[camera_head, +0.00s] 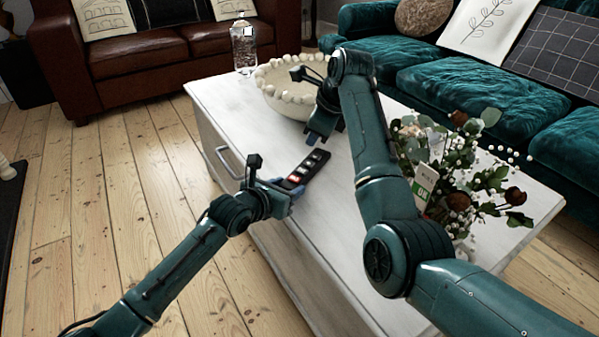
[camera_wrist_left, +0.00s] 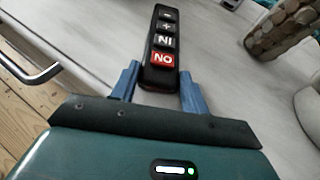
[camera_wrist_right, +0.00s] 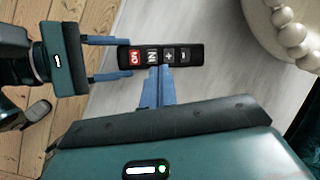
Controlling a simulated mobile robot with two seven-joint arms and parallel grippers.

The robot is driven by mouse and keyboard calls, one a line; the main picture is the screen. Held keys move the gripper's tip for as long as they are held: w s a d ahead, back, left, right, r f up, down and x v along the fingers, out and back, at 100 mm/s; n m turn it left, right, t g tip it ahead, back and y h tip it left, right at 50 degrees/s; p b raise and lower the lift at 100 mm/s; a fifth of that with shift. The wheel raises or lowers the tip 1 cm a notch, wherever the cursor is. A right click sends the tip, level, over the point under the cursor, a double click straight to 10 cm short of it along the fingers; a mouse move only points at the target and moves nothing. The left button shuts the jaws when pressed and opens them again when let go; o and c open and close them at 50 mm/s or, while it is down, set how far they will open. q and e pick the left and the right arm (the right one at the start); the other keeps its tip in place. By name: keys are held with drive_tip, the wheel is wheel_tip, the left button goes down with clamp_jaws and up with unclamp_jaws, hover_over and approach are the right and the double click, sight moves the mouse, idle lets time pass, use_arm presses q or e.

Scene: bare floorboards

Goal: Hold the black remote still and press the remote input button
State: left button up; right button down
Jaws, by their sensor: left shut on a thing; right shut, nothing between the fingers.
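The black remote (camera_head: 311,165) lies at the left edge of the white table. In the left wrist view the remote (camera_wrist_left: 166,45) shows a red ON button (camera_wrist_left: 163,58), an IN button (camera_wrist_left: 165,41), a plus and a minus. My left gripper (camera_head: 288,188) is shut on the remote's ON end, a finger on each side. My right gripper (camera_head: 316,138) is shut and empty over the remote. In the right wrist view its fingertips (camera_wrist_right: 158,70) are at the remote's long edge, beside the IN button (camera_wrist_right: 152,56). I cannot tell whether they touch it.
A bowl with a beaded rim (camera_head: 272,88) and a clear bottle (camera_head: 244,45) stand at the table's far end. A flower arrangement (camera_head: 455,185) is on the right, beside my right arm. The near part of the white table (camera_head: 325,230) is clear.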

sight(305, 173)
drive_tip(key=n+t+y, duration=0.1)
drive_tip(key=n, duration=0.6)
drive_tip(key=a+r+n+t, duration=0.1)
drive_tip(key=n, duration=0.5)
drive_tip(key=w+a+n+t+y, duration=0.1)
drive_tip(key=n, duration=0.6)
drive_tip(key=shift+r+n+y, duration=0.3)
drive_tip(key=shift+f, duration=4.4)
drive_tip(key=shift+f, duration=0.45)
